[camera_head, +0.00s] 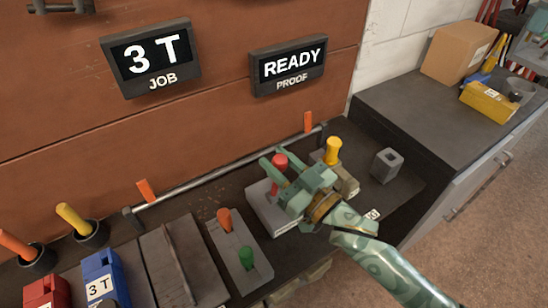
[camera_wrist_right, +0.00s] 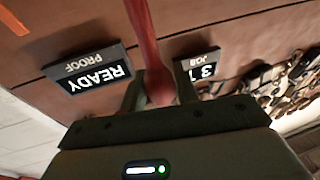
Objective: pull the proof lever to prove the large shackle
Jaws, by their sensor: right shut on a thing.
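The red proof lever (camera_head: 280,161) stands on a pale grey box on the bench. My right gripper (camera_head: 274,166) is around it and shut on it, with the arm coming in from the lower right. In the right wrist view the red lever (camera_wrist_right: 146,40) runs between the two fingers (camera_wrist_right: 160,88). The proof display (camera_head: 288,66) reads READY and the job display (camera_head: 150,57) reads 3 T. I cannot clearly make out the large shackle. My left gripper is not in view.
A yellow-knobbed lever (camera_head: 333,150) stands close right of my gripper. A grey rail (camera_head: 215,174) runs behind. A grey block (camera_head: 387,165) stands right; red and blue (camera_head: 104,280) boxes stand left.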

